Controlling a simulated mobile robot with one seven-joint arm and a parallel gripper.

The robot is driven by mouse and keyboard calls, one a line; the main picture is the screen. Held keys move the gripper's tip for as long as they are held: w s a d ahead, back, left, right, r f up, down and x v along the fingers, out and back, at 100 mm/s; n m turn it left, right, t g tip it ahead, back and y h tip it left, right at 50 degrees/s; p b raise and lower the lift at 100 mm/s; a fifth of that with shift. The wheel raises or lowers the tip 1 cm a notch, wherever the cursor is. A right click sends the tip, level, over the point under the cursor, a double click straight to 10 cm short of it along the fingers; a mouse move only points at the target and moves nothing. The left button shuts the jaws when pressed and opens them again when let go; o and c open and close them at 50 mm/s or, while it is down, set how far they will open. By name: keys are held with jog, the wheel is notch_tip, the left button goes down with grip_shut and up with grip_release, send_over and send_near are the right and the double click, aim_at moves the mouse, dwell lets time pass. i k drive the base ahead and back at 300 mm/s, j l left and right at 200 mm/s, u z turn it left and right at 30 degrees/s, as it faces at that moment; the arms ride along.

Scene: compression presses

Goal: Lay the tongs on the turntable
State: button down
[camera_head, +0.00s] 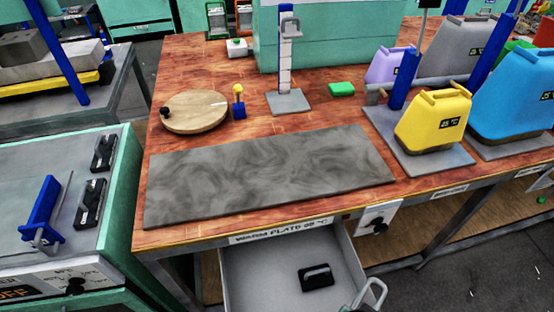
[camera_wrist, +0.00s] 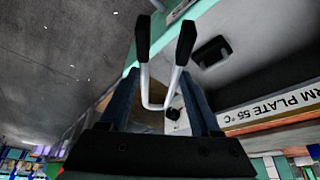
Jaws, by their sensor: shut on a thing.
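The tongs (camera_wrist: 149,80) show in the wrist view as a bright metal U with two black ends pointing away from me. My gripper (camera_wrist: 160,100) is shut on the tongs, with its dark blue fingers on either side of the metal bend. The turntable (camera_head: 202,112) is a round wooden disc with a dark knob at its left, on the back left of the red-brown table. Its top looks clear. My gripper is not clearly seen in the head view. A metal loop (camera_head: 378,291) shows at the bottom edge there; I cannot tell whether it is the tongs or a handle.
A grey plate (camera_head: 265,172) covers the table's front left. Below it an open drawer (camera_head: 255,270) holds a black handled block (camera_head: 316,277). A blue post with a yellow ball (camera_head: 239,100) stands right of the turntable. A tall stand (camera_head: 287,60) stands further right.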

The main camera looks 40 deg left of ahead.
aim_at(194, 109)
jog(key=l+u, duration=0.15)
jog(key=u, duration=0.25)
jog(key=l+u, duration=0.2)
jog(key=u, duration=0.2)
